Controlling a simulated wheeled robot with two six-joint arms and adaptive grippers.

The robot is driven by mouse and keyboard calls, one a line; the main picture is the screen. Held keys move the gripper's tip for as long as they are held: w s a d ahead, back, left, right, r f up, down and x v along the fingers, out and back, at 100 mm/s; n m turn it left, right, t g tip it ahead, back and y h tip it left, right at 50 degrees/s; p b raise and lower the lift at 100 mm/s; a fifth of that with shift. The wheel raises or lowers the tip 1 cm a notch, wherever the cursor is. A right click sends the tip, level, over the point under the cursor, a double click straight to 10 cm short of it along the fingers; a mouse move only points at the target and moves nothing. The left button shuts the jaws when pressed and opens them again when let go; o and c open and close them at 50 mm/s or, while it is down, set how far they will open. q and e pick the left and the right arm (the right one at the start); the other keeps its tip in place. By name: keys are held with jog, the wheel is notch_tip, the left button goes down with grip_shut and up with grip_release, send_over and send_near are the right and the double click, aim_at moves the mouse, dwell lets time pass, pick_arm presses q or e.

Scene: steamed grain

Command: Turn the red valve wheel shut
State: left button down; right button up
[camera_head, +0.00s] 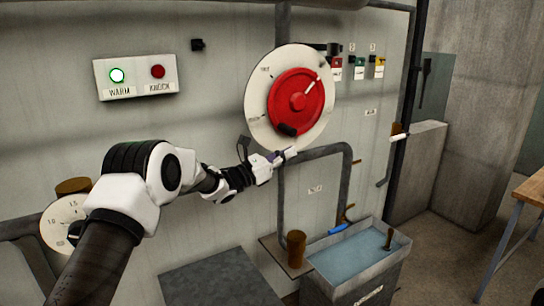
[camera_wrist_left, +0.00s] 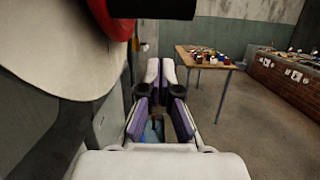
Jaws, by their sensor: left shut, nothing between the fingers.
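The red valve wheel (camera_head: 296,103) is mounted on a round white dial plate (camera_head: 256,97) on the grey wall panel. It has a white pointer line toward its upper right and a black handle knob (camera_head: 288,130) at its lower edge. The dial lettering is too small to read surely. My left gripper (camera_head: 287,155) is just below the dial, shut and empty, with a gap below the knob. In the left wrist view its fingers (camera_wrist_left: 160,74) point forward, while the wheel's red edge (camera_wrist_left: 118,25) and the dial plate (camera_wrist_left: 50,50) are at upper left. My right gripper is not shown.
A lamp box (camera_head: 136,77) has a lit green lamp and a dark red one. Grey pipes (camera_head: 325,150) run below the dial. A water-filled trough (camera_head: 355,262) stands below right. A wooden table (camera_wrist_left: 200,60) with several coloured items stands farther off, with open floor before it.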

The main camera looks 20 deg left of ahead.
pick_arm(q)
jog(key=shift+g, duration=0.3)
jog(key=r+p, duration=0.1)
jog(key=r, duration=0.1)
jog(key=r+p, duration=0.1)
jog(key=r, duration=0.1)
jog(key=shift+s+a+r+p, duration=0.1)
jog(key=shift+s+a+p, duration=0.25)
jog(key=shift+a, duration=0.05)
jog(key=shift+s+a+r+y, duration=0.1)
jog(key=shift+r+y, duration=0.1)
jog(key=shift+y, duration=0.2)
